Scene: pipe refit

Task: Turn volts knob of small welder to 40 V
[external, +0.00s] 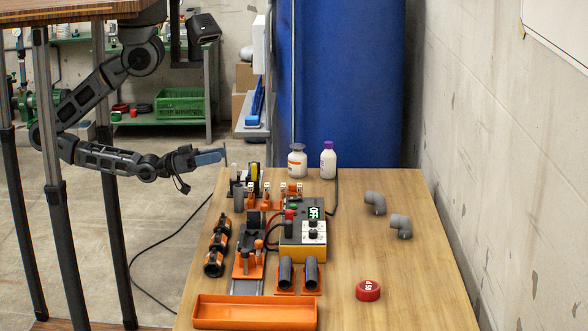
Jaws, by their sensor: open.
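The small welder (303,230) is a yellow and dark box with a white front panel in the middle of the wooden table. Its small green display reads OFF. Two dark knobs (313,230) sit on the white panel below the display; their labels are too small to read, so I cannot tell which is the volts knob or where it points. My gripper (222,155) is open and empty. It is in the air by the table's far left corner, to the left of and well apart from the welder.
Orange holders with tools (263,203) stand behind and left of the welder. Two bottles (328,160) stand at the far edge. Grey elbows (375,203) and a red cap (367,291) lie on the right. An orange tray (254,312) is at the front. The table's right side is mostly clear.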

